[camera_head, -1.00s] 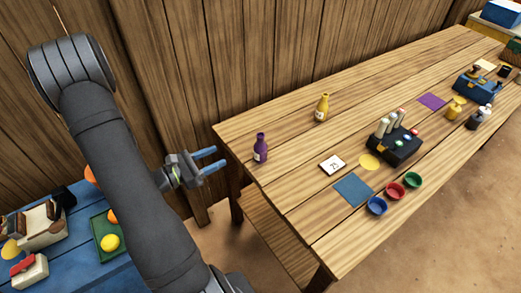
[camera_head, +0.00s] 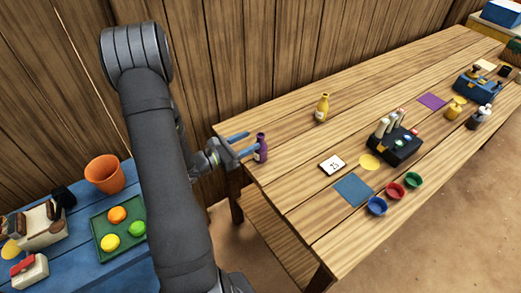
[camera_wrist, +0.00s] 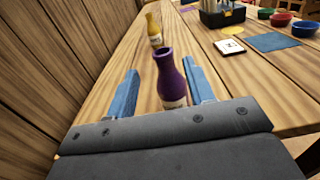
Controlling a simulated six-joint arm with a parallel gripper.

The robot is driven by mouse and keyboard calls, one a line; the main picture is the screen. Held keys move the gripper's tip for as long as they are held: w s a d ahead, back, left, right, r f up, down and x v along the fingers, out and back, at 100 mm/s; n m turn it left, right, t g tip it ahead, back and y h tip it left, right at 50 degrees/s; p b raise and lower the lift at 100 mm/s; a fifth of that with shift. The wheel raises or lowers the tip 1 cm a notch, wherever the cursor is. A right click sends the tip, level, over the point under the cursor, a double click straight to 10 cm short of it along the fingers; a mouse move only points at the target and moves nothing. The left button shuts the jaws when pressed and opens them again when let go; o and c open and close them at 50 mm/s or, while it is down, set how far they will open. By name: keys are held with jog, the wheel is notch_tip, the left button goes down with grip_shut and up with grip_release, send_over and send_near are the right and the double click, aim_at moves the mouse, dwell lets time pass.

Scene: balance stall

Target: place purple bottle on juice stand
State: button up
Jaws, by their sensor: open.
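The purple bottle (camera_head: 262,147) stands upright near the left end of the wooden table. My gripper (camera_head: 247,142) is open, its blue fingers reaching over the table's left end at the bottle. In the wrist view the purple bottle (camera_wrist: 170,80) stands between the two blue fingers (camera_wrist: 161,92), closer to the right one, with a gap to the left one; its base is hidden by the gripper body. I cannot tell whether a finger touches it. No stand is labelled as the juice stand; flat purple (camera_head: 432,101), yellow (camera_head: 369,161) and blue (camera_head: 353,190) patches lie on the table.
A yellow bottle (camera_head: 322,107) stands behind and right of the purple one. A card reading 75 (camera_head: 332,164), a black caddy of bottles (camera_head: 395,145) and several small bowls (camera_head: 396,190) are further right. A plank wall (camera_head: 290,50) runs along the back.

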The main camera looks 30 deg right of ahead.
aim_at(261, 135)
jog(key=d, duration=0.4)
jog(key=shift+s, duration=0.3)
jog(key=shift+d, duration=0.65)
jog(key=shift+c, duration=0.2)
grip_shut()
